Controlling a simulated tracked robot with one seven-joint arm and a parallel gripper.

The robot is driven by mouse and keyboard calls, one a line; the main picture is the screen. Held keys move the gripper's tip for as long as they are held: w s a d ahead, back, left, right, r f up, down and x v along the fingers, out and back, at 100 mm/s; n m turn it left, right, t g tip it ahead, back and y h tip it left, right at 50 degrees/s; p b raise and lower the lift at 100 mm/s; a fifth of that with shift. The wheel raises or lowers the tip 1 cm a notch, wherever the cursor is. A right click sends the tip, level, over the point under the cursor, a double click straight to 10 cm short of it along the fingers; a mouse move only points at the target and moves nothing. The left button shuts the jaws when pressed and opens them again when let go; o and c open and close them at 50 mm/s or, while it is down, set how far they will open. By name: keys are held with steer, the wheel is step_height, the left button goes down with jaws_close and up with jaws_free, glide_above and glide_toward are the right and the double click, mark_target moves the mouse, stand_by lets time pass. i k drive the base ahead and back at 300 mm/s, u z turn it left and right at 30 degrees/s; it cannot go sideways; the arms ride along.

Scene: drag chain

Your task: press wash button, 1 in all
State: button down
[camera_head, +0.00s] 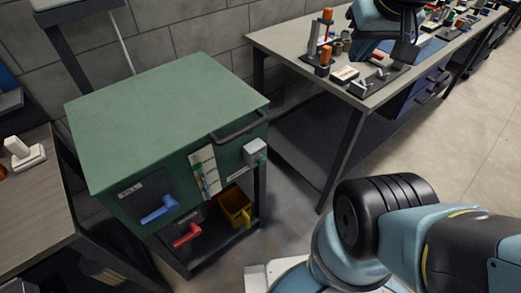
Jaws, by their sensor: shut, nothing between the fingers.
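A green cabinet (170,95) stands left of centre. My gripper (402,52) is at the top right, in front of the workbench and well apart from the cabinet. It appears shut and empty; its fingertips are small and dark.
The cabinet front has a blue handle (160,210), a red handle (187,236) and a yellow bin (235,207) below. A workbench (285,42) with tools stands behind at right. A wooden table (35,205) is at left. Open floor (480,150) lies at far right.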

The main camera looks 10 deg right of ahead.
mark_target(260, 162)
steer(key=z, duration=1.6)
steer(key=i, duration=0.1)
steer(key=u, duration=3.25)
steer(key=k, duration=1.2)
steer(key=z, duration=0.05)
